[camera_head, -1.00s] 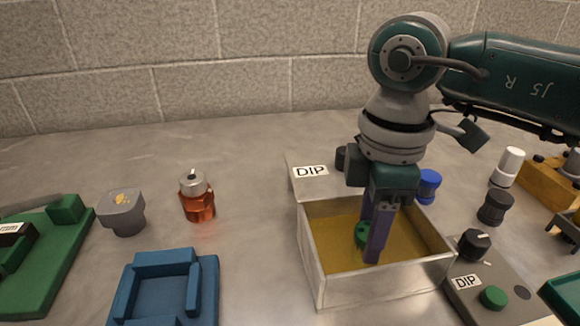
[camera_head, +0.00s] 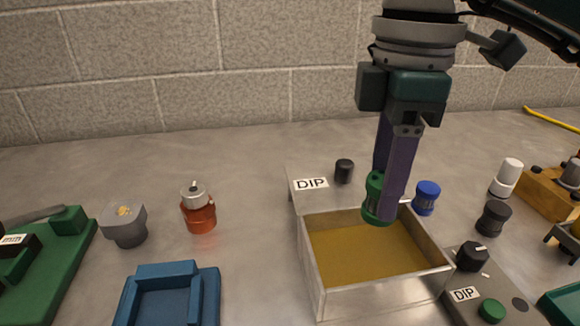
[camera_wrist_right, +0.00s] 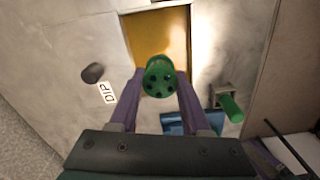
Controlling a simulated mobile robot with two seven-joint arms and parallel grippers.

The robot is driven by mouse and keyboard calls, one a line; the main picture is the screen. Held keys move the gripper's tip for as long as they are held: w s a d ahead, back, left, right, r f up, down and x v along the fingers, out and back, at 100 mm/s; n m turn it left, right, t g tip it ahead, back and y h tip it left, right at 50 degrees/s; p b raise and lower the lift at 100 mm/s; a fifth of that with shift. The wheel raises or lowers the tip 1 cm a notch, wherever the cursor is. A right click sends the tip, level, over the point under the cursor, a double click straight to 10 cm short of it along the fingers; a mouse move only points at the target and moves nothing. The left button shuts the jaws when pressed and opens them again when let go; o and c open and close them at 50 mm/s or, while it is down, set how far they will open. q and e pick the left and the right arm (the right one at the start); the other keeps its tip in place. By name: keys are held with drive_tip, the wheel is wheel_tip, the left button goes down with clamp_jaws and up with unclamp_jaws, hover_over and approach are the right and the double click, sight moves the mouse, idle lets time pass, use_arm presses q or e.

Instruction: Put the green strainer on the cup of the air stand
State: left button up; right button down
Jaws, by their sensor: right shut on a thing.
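The green strainer (camera_head: 376,200) is held upright between the purple fingers of my right gripper (camera_head: 392,205), above the DIP tank. In the right wrist view the green strainer (camera_wrist_right: 160,77) shows its round end with several dark holes, between the fingertips of the right gripper (camera_wrist_right: 160,85). No part I can name for certain as the air stand or its cup shows; at the right edge a wooden block (camera_head: 552,190) with dark fittings is partly cut off. My left gripper is not in view.
The open metal DIP tank (camera_head: 312,262) holds yellow liquid. Around it stand a blue strainer (camera_head: 427,198), dark cylinders (camera_head: 494,218), a white one (camera_head: 507,178) and a control box with knobs (camera_head: 462,295). A red bottle (camera_head: 199,210), grey cup (camera_head: 125,226) and blue holder (camera_head: 165,300) stand left.

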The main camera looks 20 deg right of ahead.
wheel_tip(320, 180, up, 10)
drive_tip(key=p, duration=0.2)
wheel_tip(320, 180, up, 6)
drive_tip(key=r+n+p, duration=0.1)
drive_tip(key=n+p, duration=0.3)
drive_tip(key=n, duration=2.8)
hover_over(374, 186)
drive_tip(key=a, duration=0.1)
drive_tip(key=s+a+r+n+p, duration=0.1)
drive_tip(key=s+r+n+p, duration=0.2)
drive_tip(key=r+n+p, duration=1)
drive_tip(key=s+a+r+n+p, duration=0.1)
drive_tip(key=s+r+n+p, duration=0.3)
drive_tip(key=r+n+p, duration=1)
wheel_tip(374, 186, up, 13)
drive_tip(key=p, duration=1.3)
drive_tip(key=shift+s+p, duration=0.2)
drive_tip(key=shift+p, duration=0.1)
